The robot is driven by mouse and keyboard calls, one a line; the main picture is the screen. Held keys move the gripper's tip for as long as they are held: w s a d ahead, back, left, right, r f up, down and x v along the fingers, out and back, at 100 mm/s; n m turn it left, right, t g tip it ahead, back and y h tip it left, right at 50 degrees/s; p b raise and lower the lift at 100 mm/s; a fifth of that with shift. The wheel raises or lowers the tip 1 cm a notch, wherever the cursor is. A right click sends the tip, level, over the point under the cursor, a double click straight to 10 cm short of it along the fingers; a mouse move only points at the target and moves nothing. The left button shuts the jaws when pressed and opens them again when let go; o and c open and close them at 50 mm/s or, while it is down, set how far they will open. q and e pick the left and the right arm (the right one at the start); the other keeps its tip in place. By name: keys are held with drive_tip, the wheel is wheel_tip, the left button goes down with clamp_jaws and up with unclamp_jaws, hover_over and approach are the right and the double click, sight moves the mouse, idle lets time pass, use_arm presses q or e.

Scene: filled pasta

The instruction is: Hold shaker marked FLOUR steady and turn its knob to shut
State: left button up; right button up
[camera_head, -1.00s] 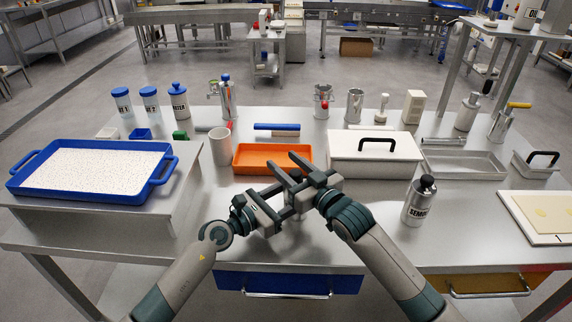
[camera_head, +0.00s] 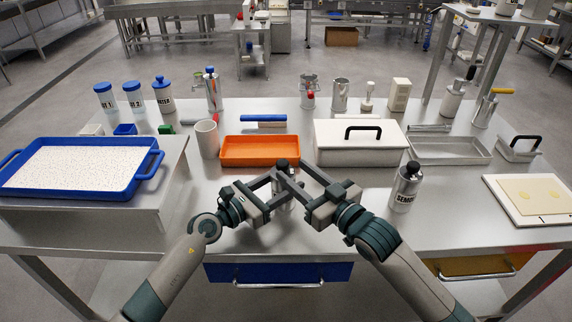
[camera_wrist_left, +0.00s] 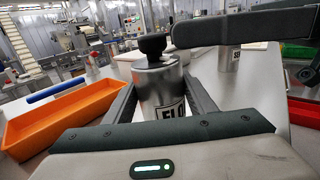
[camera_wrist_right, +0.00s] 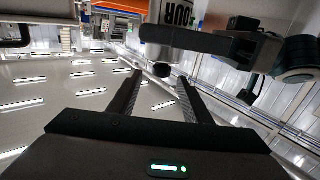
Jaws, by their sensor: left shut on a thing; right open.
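The shaker marked FLOUR (camera_head: 284,200) stands between my grippers at the front middle of the table, mostly hidden behind their fingers in the head view. In the left wrist view, its metal body (camera_wrist_left: 160,88), part of its label and its dark knob (camera_wrist_left: 152,45) show. My left gripper (camera_head: 279,186) is shut on the shaker body, one finger on each side. My right gripper (camera_head: 294,170) is open at the shaker's top. In the right wrist view, the knob (camera_wrist_right: 162,70) lies toward the space between the open fingers; I cannot tell whether they touch it.
A similar shaker with a partly readable label (camera_head: 405,187) stands to the right. Behind are an orange tray (camera_head: 260,163) and a white lidded box (camera_head: 340,153). A blue tray (camera_head: 120,191) of white grains sits on a raised stand at left. A pale board (camera_head: 500,205) lies at right.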

use_arm(q)
drive_tip(key=shift+f, duration=0.1)
use_arm(e)
drive_tip(key=shift+v, duration=1.25)
use_arm(q)
drive_tip(key=o, duration=1.4)
drive_tip(key=shift+c, duration=0.2)
use_arm(e)
drive_tip(key=shift+w, duration=0.1)
use_arm(q)
drive_tip(key=shift+a, duration=0.15)
drive_tip(key=v, duration=1.1)
drive_tip(key=shift+s+a, duration=0.3)
